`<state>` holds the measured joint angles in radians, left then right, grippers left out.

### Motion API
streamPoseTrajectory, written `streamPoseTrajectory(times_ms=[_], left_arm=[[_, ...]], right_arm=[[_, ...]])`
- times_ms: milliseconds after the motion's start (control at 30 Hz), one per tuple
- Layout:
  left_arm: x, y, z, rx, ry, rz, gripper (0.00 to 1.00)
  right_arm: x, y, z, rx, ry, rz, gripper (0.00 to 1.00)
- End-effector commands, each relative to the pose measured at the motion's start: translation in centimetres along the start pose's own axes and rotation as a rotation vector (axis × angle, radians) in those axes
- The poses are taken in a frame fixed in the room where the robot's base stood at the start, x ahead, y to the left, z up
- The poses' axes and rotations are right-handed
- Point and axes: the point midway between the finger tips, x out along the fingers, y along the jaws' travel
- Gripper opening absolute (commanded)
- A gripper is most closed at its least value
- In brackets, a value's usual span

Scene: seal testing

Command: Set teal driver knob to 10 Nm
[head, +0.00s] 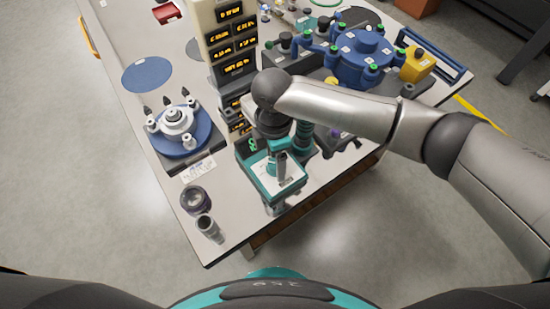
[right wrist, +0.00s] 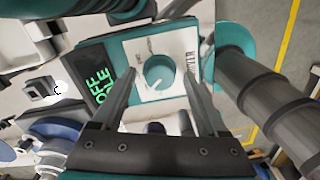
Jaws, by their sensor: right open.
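The teal driver knob (right wrist: 159,72) is a round teal dial on a white panel in the right wrist view. A small white mark shows near its lower edge. A dark display (right wrist: 97,85) with green letters, one line reading OFF, sits beside the panel. In the head view the teal driver unit (head: 270,186) stands near the table's front edge, and the gripper hides its knob. My right gripper (right wrist: 159,88) is open and empty, its fingers on either side of the knob with gaps visible. It also shows in the head view (head: 281,162), over the panel. My left gripper is out of view.
A tall display tower (head: 222,45) stands behind the unit. A blue round fixture (head: 178,135) is to its left, and a metal cup (head: 207,226) is near the front edge. A large blue valve device (head: 362,55) stands at the back right.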

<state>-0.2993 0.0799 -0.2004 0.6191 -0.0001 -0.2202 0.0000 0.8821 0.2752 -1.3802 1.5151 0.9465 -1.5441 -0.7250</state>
Motion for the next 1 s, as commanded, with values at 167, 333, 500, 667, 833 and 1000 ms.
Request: streamPoseTrajectory(times_ms=[167, 333, 500, 667, 833, 1000], left_arm=[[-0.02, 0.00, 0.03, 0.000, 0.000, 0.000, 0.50], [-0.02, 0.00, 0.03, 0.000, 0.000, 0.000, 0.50], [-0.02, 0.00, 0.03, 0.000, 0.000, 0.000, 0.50], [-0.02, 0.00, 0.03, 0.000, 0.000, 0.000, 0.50], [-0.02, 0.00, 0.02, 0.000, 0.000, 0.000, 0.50], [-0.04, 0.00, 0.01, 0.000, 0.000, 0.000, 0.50]], right_arm=[[0.00, -0.01, -0.03, 0.000, 0.000, 0.000, 0.76], [-0.02, -0.02, -0.04, 0.000, 0.001, 0.000, 0.59], [-0.03, -0.02, -0.03, 0.000, 0.001, 0.000, 0.40], [-0.03, -0.03, -0.03, 0.000, 0.001, -0.001, 0.22], [-0.03, -0.04, -0.03, 0.000, 0.001, -0.001, 0.03], [-0.04, -0.05, -0.03, 0.000, 0.001, -0.002, 0.00]])
